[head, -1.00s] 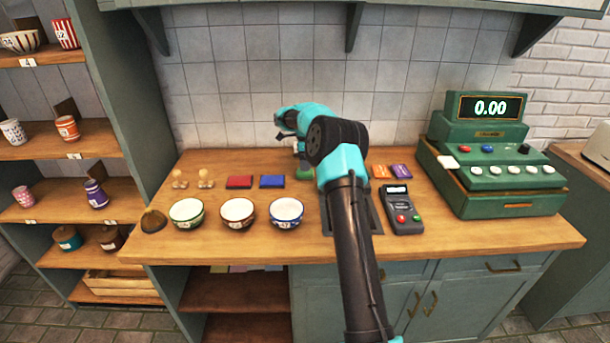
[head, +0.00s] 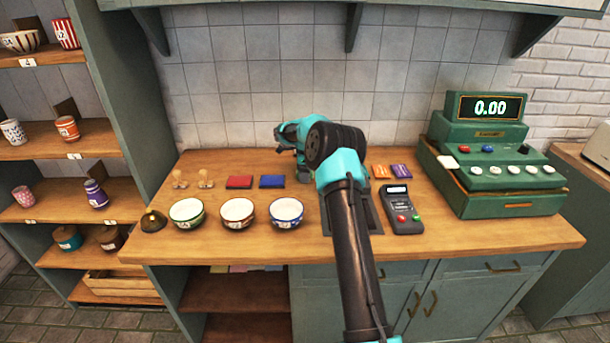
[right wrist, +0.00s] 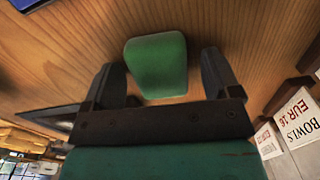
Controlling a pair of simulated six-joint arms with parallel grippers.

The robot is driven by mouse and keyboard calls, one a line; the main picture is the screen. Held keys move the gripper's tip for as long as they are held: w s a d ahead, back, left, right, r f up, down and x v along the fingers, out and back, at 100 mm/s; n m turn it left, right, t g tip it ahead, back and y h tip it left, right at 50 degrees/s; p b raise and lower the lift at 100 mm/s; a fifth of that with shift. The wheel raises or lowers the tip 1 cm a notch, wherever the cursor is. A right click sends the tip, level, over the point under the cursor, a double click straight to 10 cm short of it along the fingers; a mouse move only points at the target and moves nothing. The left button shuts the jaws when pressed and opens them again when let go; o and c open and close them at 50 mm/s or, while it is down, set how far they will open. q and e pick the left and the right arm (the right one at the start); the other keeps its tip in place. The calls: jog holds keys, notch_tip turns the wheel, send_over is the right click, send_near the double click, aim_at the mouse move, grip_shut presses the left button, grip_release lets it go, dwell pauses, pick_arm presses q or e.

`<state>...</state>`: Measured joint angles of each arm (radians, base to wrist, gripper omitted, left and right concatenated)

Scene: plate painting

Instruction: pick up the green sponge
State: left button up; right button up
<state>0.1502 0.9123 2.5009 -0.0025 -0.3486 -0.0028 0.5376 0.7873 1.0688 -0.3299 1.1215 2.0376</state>
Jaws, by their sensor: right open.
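The green sponge (right wrist: 157,66) lies on the wooden counter in the right wrist view. My right gripper (right wrist: 161,78) is open, with one finger on each side of the sponge and gaps showing between fingers and sponge. In the head view my right gripper (head: 301,166) points down at the back of the counter, right of the blue pad. The arm hides most or all of the sponge there. My left gripper is not in view.
A blue pad (head: 272,182) and a red pad (head: 239,182) lie left of the gripper. Several bowls, one blue-rimmed (head: 286,212), stand in front. A card reader (head: 402,212), orange and purple blocks (head: 401,171) and a green cash register (head: 490,170) are to the right.

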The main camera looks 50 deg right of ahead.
dwell(0.3)
jog(key=c, duration=1)
jog(key=shift+r, duration=0.1)
notch_tip(320, 180, up, 10)
jog(key=shift+f, duration=0.1)
dwell(0.4)
